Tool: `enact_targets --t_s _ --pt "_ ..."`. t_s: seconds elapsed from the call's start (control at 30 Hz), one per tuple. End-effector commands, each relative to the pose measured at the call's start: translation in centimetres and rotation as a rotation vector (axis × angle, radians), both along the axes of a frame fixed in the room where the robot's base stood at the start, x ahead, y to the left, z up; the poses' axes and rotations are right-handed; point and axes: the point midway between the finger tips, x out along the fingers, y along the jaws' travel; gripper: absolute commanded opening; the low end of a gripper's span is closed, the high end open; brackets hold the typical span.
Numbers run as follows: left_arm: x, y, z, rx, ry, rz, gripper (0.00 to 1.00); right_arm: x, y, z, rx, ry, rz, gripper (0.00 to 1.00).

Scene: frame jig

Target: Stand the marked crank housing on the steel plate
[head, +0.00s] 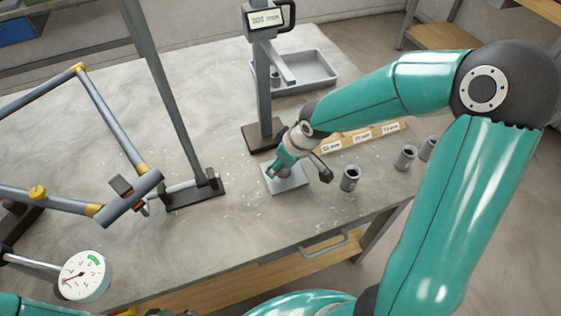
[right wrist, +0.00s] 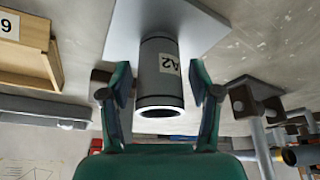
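My right gripper (right wrist: 161,93) has one finger on each side of the housing, with a narrow visible gap at both sides. In the head view the right gripper (head: 298,172) is over the steel plate (head: 291,187) and largely hides the housing.
A similar grey cylinder (head: 349,180) stands right of the plate, with two more cups (head: 405,157) farther right. Behind the plate are a tall gauge post (head: 263,95), labelled wooden blocks (head: 361,138) and a grey tray (head: 318,70). A tube frame (head: 110,120) and dial gauge (head: 84,276) occupy the left.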

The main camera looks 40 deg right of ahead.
Motion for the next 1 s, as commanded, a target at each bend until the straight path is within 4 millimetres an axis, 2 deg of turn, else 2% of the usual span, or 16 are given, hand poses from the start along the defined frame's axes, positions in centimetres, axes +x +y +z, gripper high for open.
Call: enact_targets --t_s 0.27,0.43,1.0 --pt "0.0 0.0 0.1 0.000 0.000 0.000 0.40 0.0 0.0 0.1 0.000 0.000 0.000 0.65" --pt "0.0 0.0 0.4 0.000 0.000 0.000 0.40 -0.2 -0.1 0.9 -0.001 -0.001 -0.002 0.65" --pt "0.0 0.0 1.2 0.000 0.000 0.000 0.40 -3.9 -1.2 10.2 -0.001 -0.004 -0.002 0.65"
